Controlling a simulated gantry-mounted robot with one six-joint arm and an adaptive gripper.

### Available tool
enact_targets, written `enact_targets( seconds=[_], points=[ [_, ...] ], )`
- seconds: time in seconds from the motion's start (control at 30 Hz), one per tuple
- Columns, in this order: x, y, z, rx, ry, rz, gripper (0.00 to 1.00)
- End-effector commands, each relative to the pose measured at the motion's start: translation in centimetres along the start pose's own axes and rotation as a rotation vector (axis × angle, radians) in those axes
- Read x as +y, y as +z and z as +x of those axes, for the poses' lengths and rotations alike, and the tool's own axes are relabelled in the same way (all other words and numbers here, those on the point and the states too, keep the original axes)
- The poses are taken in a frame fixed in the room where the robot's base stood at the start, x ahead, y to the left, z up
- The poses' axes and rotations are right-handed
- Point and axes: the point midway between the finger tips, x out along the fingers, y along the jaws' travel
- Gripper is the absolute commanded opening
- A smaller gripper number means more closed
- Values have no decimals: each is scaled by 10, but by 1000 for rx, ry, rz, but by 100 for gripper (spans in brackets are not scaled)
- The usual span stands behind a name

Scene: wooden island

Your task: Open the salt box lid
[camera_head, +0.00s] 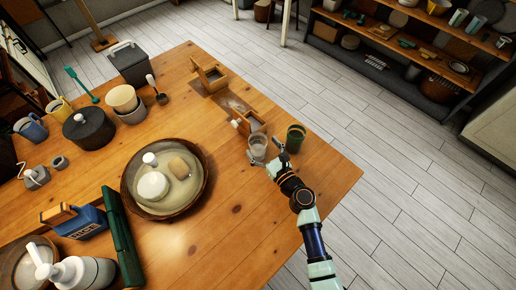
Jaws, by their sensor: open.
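I cannot tell for certain which object is the salt box. A small wooden box (208,76) stands at the back of the wooden table, and a second wooden box (249,122) stands nearer my arm; their lid positions are too small to tell. A blue box with a pale label and a wooden top part (80,222) is at the left front. My gripper (277,158) is open at the table's right side, close to a clear glass (258,148) and a dark green cup (295,138). Whether it touches them is unclear.
A large round tray (128,190) holds white pieces and a tan one mid-table. A dark green case (122,238), a white pump bottle (82,271), a dark lidded pot (88,128) and a grey bin (130,63) stand leftward. Bare wood (235,210) lies right of the tray.

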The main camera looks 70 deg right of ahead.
Motion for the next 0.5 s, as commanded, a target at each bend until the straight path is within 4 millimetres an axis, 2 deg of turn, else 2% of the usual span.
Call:
enact_targets(
  seconds=[0.03,0.13,0.37,0.4,0.5],
  points=[
    [1,3,10,-2,2,-1,97],
    [1,1,23,-1,2,-1,97],
    [1,2,27,-1,1,-2,97],
    [1,2,27,-1,1,-2,95],
    [1,2,27,-1,1,-2,78]
  ],
)
